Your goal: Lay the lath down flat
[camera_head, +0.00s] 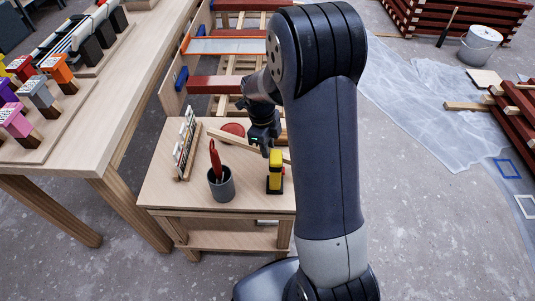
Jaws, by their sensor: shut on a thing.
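A pale wooden lath (228,139) runs slantwise above or on the small wooden table (160,193), from upper left down to the right. My gripper (265,150) points down over this table and is shut on the lath near its middle. My arm hides part of the lath's right side. I cannot tell whether the lath touches the tabletop or how far it tilts.
On the small table stand a grey cup (221,185) with a red tool, a yellow and black object (275,172), a red disc (233,130) and a leaning rack (186,145). Red battens (215,85) lie behind.

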